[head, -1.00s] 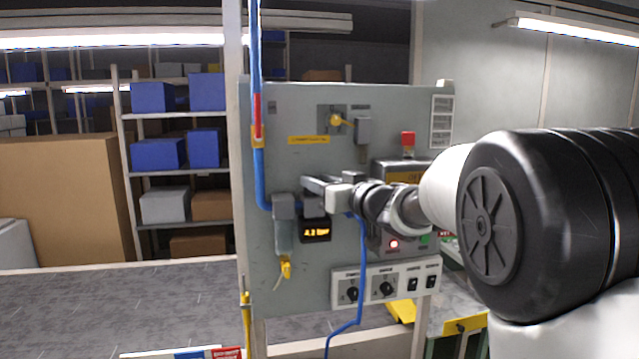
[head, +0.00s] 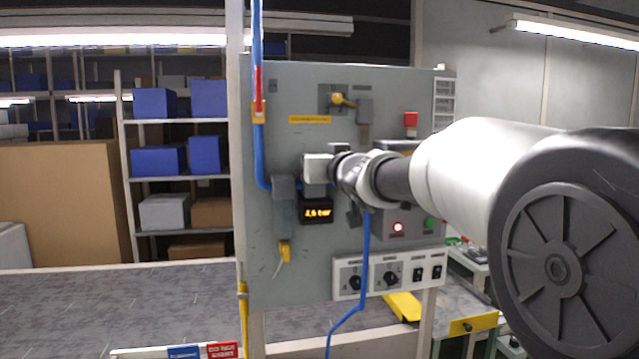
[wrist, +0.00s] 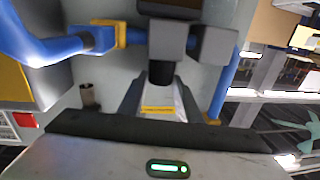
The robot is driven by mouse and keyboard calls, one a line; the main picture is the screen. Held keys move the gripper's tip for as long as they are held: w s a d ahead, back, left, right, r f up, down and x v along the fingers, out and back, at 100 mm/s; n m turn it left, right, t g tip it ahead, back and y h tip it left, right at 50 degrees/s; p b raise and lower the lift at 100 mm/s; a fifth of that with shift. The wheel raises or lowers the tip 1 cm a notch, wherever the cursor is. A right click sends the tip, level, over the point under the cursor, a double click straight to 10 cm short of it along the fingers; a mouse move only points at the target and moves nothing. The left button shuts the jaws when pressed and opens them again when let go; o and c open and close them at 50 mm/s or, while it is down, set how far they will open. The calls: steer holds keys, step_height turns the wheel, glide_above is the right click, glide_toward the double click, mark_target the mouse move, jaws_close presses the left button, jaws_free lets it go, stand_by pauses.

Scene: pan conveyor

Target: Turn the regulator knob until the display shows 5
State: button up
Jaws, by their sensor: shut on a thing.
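The regulator knob (wrist: 161,73) is a short black cylinder under the dark regulator body, seen in the wrist view. My gripper (wrist: 160,90) has one finger on each side of it and is shut on it. In the head view my gripper (head: 316,184) is at the panel, hiding the knob. Just below it the black display (head: 317,212) glows orange and seems to read 2,6 bar; its first digit is blurred.
The grey panel (head: 265,100) carries a blue hose (head: 362,260), a yellow rotary handle (head: 340,98), a red button (head: 410,119) and a white switch box (head: 372,285). Blue pipes (wrist: 60,45) run close to my gripper. Shelves with boxes stand behind on the left.

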steer(key=b, duration=0.2)
steer(key=h+b, duration=0.1)
steer(key=b, duration=0.1)
steer(key=shift+s+a+f+m+t, duration=0.1)
steer(key=shift+a+f+m+t, duration=0.05)
steer(key=shift+f+m+t, duration=0.2)
steer(key=b, duration=0.3)
steer(key=shift+a+m+h, duration=0.25)
steer(key=shift+m+h, duration=0.1)
steer(key=shift+h, duration=0.05)
steer(key=h+b, duration=0.1)
steer(key=b, duration=0.3)
steer(key=shift+m, duration=0.4)
steer(key=shift+r+m+t+h+b, duration=0.35)
steer(key=shift+m+h+b, duration=0.25)
steer(key=shift+h+b, duration=0.7)
steer(key=o, duration=1.1)
steer(key=shift+c, duration=0.2)
steer(key=s+d+b, duration=0.1)
steer(key=s+b, duration=0.1)
steer(key=s, duration=1.5)
steer(key=shift+s+d, duration=0.2)
